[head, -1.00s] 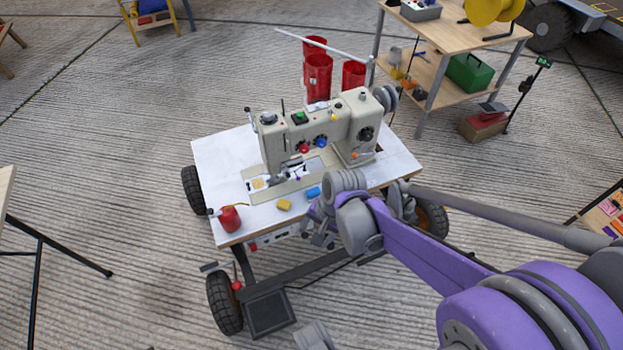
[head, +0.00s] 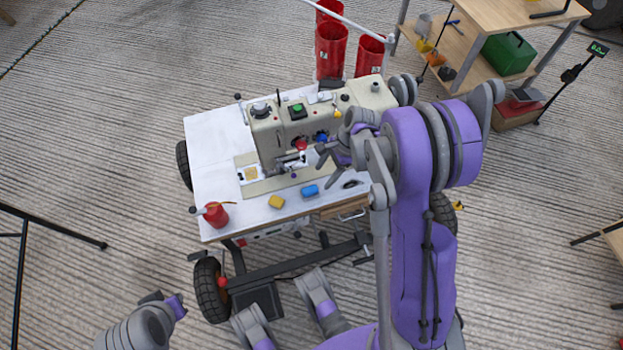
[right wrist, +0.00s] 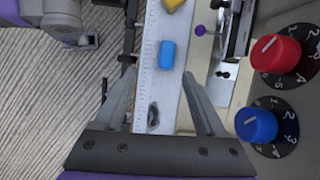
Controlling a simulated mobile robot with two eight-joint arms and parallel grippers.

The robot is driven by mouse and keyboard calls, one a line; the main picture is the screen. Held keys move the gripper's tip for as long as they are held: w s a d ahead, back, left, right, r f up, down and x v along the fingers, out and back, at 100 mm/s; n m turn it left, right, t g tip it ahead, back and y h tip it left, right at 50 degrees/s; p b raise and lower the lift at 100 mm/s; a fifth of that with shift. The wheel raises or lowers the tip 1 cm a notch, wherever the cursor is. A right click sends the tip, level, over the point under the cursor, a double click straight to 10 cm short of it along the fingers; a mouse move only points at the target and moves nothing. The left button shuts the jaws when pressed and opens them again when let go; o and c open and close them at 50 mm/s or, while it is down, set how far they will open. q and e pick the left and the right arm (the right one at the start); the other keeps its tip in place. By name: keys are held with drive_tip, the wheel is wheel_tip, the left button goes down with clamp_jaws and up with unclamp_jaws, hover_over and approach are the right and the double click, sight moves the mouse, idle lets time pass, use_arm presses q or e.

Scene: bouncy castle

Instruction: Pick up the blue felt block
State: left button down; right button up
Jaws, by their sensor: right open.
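The blue felt block (head: 310,191) lies on the white top of the sewing machine table (head: 216,150), near its front edge. In the right wrist view the blue block (right wrist: 167,54) lies on the white surface beside a ruler strip. My right gripper (head: 324,160) is open and empty, above the tabletop, by the front of the sewing machine. In the right wrist view its two fingers (right wrist: 176,76) stand wide apart, and the block shows between and beyond their tips.
A beige sewing machine (head: 280,140) stands just behind the block. In the right wrist view, a red knob (right wrist: 275,52) and a blue knob (right wrist: 256,125) are close on the right.

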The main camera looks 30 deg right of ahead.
drive_tip(key=b, duration=0.1)
hover_over(311, 189)
drive_tip(key=s+d, duration=0.1)
drive_tip(key=d, duration=0.1)
drive_tip(key=f, duration=0.5)
drive_tip(key=shift+s+d, duration=0.1)
drive_tip(key=shift+d, duration=0.1)
drive_tip(key=x, duration=0.2)
drive_tip(key=b+x, duration=0.1)
drive_tip(key=x, duration=0.1)
drive_tip(key=b+x, duration=0.1)
drive_tip(key=x, duration=0.1)
drive_tip(key=shift+w, duration=0.4)
drive_tip(key=shift+r, duration=0.15)
clamp_jaws()
